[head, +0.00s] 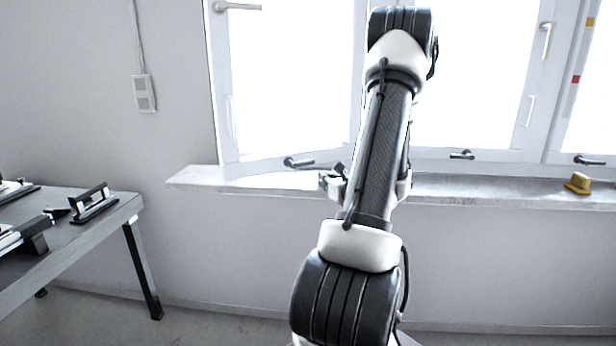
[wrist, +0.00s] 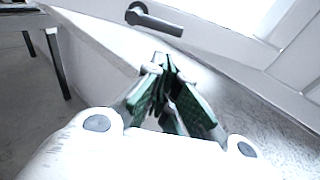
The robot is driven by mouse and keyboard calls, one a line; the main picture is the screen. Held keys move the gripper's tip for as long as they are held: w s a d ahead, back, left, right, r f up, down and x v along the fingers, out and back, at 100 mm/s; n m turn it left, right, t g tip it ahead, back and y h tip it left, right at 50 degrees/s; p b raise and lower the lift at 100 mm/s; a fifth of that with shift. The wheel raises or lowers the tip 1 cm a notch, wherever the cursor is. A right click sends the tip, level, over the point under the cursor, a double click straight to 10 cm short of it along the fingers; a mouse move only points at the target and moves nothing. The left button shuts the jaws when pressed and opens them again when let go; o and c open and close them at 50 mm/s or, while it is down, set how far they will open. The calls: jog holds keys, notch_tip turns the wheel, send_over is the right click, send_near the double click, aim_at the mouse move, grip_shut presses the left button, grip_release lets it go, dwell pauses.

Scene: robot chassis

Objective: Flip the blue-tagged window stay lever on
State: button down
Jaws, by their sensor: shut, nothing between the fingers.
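Three dark stay levers show along the bottom of the window frames in the head view: a left lever (head: 298,162), a middle lever (head: 461,154) and a right lever (head: 588,160). No blue tag can be made out on any of them. My gripper (head: 333,183) is low at the sill, partly hidden behind my arm, just right of the left lever. In the wrist view my gripper (wrist: 162,72) is shut and empty, with its green-padded fingers together. A dark lever (wrist: 152,19) lies beyond the fingertips, apart from them.
The pale window sill (head: 240,182) runs under the windows. A yellow object (head: 578,183) sits on it at the right. A grey table (head: 75,245) with dark-handled items stands at the left. Yellow and red marks show on the right window post. The sill left of my gripper is clear.

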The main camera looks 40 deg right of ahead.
aim_at(300, 163)
jog(key=shift+w, duration=0.1)
jog(key=x, duration=1)
jog(key=shift+a, duration=0.1)
jog(key=shift+r, duration=0.1)
dwell(0.4)
jog(key=shift+n, duration=0.3)
